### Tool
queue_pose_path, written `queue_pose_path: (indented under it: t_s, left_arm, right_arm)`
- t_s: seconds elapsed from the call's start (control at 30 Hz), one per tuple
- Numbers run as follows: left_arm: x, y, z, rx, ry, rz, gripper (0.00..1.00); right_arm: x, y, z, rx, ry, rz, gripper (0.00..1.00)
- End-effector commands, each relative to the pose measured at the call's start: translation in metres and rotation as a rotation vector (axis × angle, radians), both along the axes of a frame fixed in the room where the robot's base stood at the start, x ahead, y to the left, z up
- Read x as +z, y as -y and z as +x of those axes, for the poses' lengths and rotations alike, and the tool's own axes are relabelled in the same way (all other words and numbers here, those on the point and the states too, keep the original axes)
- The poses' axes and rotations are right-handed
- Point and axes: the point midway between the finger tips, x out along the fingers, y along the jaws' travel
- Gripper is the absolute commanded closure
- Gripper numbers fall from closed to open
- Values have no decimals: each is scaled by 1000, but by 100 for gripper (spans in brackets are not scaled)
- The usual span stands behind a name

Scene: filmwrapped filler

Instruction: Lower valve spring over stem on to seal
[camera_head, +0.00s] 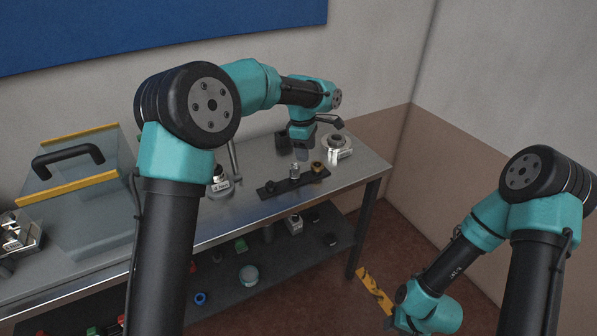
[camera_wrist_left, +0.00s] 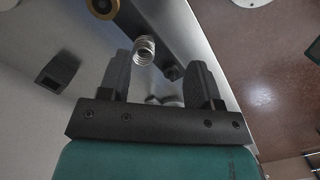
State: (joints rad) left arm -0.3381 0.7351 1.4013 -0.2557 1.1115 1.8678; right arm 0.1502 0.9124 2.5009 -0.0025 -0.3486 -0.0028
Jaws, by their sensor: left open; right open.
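A silver coil valve spring (camera_head: 295,171) stands on a dark strip fixture (camera_head: 276,188) on the steel bench. It also shows in the left wrist view (camera_wrist_left: 145,50), just beyond my left fingertips. A brass-coloured ring part (camera_head: 317,167) sits at one end of the strip, and a small dark stub (camera_wrist_left: 170,73) sits at the other. I cannot make out the stem or seal. My left gripper (camera_head: 302,153) is open and empty, above and beside the spring. My right gripper (camera_head: 388,323) is low at the lower right, away from the bench, open, and only partly seen.
A round white-and-metal device (camera_head: 337,148) stands behind the strip near the bench's right end. A silver stand (camera_head: 221,183) is left of it. A clear case with a black handle (camera_head: 68,157) is at left. Several parts lie on the lower shelf (camera_head: 215,306).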

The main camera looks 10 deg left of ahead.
Motion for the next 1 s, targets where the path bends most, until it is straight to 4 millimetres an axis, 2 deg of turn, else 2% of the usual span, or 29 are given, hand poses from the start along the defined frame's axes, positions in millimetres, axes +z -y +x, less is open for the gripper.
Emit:
queue_pose_path:
  t_s: [0.03,0.1,0.2,0.37,0.77,1.0]
  left_arm:
    - [16,-9,5,82,-1,18,42]
    - [36,-22,8,199,-6,46,42]
    - [59,-37,11,336,-10,78,42]
    - [74,-47,12,442,-13,104,42]
    - [71,-48,12,448,-14,106,42]
    - [40,-48,12,449,-17,106,42]
  right_arm:
    - [0,0,0,0,0,0,57]
    - [0,0,0,0,0,0,57]
    - [0,0,0,0,0,0,57]
    - [0,0,0,0,0,0,57]
    - [0,0,0,0,0,0,57]
    - [0,0,0,0,0,0,57]
